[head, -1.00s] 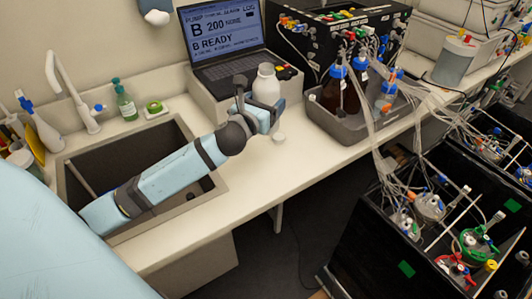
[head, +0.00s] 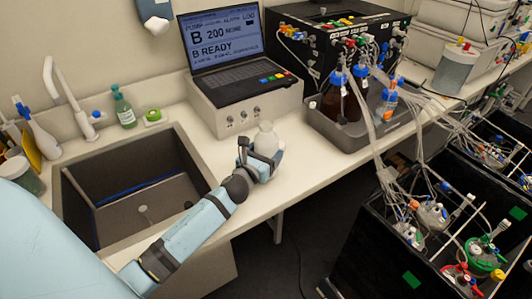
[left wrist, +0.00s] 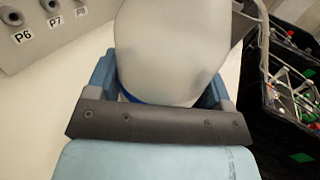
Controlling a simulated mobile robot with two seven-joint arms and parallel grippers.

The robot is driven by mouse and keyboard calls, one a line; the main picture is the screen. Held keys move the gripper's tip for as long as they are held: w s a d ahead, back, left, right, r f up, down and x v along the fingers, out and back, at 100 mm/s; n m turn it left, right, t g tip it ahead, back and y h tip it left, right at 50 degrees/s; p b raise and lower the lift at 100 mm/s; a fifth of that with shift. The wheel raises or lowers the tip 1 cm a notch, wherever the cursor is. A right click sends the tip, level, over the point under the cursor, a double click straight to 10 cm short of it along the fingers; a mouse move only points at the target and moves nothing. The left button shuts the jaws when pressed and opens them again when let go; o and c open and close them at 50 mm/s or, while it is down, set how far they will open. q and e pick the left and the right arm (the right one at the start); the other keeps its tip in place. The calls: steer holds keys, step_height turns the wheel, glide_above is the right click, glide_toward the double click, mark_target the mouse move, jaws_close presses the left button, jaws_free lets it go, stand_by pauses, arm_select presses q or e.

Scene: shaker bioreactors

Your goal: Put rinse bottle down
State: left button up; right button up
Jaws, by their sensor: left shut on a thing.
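The rinse bottle (head: 266,139) is white with a rounded body and stands upright in my left gripper (head: 262,160), over the light counter (head: 300,160) in front of the pump box. My left gripper is shut on it. In the left wrist view the bottle (left wrist: 170,50) fills the space between the fingers, and its lower end is hidden behind the gripper's dark bar. I cannot tell whether its base touches the counter. My right gripper is not in view.
The sink (head: 135,190) lies left of the arm. The pump box with laptop (head: 240,100) stands behind the bottle. A grey tray (head: 350,135) with brown bottles and tubing is to the right. Black bioreactor boxes (head: 400,255) stand beyond the counter edge. The counter around the bottle is clear.

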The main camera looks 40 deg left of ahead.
arm_select(q)
steer(key=shift+f, duration=0.15)
steer(key=o, duration=1)
steer(key=shift+r, duration=0.25)
steer(key=shift+s+f, duration=0.1)
steer(key=shift+s, duration=0.25)
steer(key=s, duration=0.3)
steer(key=s+b, duration=0.1)
steer(key=s, duration=0.3)
steer(key=s+d, duration=0.1)
steer(key=s, duration=0.3)
steer(key=shift+s, duration=0.15)
